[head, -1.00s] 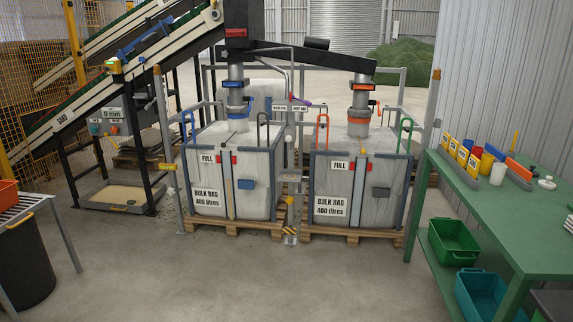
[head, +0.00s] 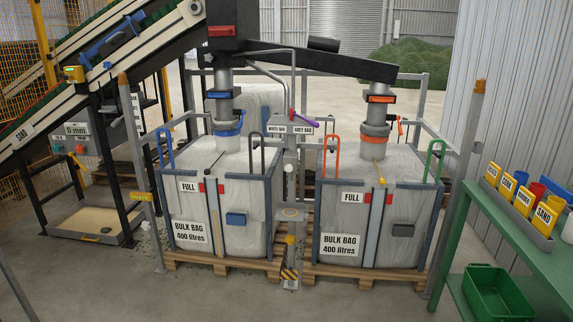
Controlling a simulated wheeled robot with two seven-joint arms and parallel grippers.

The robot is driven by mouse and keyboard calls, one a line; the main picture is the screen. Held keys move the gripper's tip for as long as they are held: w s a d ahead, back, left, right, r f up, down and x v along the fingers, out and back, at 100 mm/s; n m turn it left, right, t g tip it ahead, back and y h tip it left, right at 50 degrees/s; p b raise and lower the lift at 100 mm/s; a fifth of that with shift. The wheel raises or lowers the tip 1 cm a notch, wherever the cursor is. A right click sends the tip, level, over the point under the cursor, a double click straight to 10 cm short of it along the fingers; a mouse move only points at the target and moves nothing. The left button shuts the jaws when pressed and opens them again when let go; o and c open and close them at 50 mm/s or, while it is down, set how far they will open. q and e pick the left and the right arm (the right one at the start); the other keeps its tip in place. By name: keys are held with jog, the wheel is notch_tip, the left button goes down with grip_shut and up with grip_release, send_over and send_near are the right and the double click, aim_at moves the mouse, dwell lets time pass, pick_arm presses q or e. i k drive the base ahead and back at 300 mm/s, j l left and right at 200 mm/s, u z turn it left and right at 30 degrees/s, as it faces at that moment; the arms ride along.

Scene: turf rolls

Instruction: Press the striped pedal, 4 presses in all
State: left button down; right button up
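The striped pedal (head: 290,274) is a small yellow-and-black plate at the foot of a grey post (head: 290,225), low on the floor between two bulk bags. It appears unobstructed from here. Whether it is up or pressed down is too small to tell. Neither of my grippers shows in the head view.
The left bulk bag (head: 192,210) and right bulk bag (head: 338,215) stand in frames on wooden pallets, labelled full, under filling spouts. A sloping conveyor (head: 95,90) is at left. A green table (head: 530,225) with labelled bins stands at right. The concrete floor in front (head: 330,308) is clear.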

aim_at(289, 274)
jog(key=i, duration=0.9)
jog(key=i+j+z, duration=0.1)
jog(key=i, duration=0.8)
jog(key=i+j, duration=0.1)
jog(key=i, duration=0.8)
jog(key=l+z, duration=0.05)
